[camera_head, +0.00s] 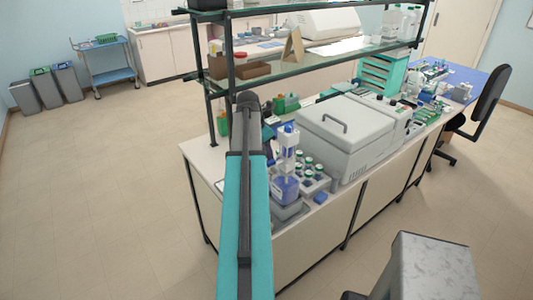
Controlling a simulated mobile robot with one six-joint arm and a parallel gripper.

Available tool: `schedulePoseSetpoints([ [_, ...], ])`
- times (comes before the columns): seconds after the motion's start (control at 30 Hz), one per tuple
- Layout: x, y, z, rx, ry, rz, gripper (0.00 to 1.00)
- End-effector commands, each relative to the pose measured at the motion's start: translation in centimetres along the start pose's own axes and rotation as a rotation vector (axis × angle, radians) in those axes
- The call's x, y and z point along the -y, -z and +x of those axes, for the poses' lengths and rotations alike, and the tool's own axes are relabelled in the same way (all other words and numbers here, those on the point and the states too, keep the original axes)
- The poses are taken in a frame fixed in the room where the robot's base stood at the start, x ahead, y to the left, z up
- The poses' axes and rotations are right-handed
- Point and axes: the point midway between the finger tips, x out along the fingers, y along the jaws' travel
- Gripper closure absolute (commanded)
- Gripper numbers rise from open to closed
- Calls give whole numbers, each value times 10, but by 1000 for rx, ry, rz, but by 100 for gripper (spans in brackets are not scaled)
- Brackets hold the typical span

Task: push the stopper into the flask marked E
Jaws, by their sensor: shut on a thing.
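My own teal and black arm reaches up the middle of the view over the left end of the bench (205,165). My gripper cannot be made out; the arm hides part of the bench there. No flask marked E and no stopper can be told apart at this size. A bottle with blue liquid (285,190) and a tall white and blue top stands just right of my arm, but no letter on it is readable.
A rack with several green-capped bottles (313,178) stands beside the blue bottle. A large grey lidded machine (345,135) fills the middle bench. A glass shelf (300,62) hangs above the back. A black chair (488,105) is at the right.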

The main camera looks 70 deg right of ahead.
Motion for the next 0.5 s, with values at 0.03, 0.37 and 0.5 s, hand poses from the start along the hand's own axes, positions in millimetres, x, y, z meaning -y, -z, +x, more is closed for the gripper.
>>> schedulePoseSetpoints([
  [0.03,0,0,0,0,0,0,98],
  [0.37,0,0,0,0,0,0,98],
  [0.5,0,0,0,0,0,0,56],
])
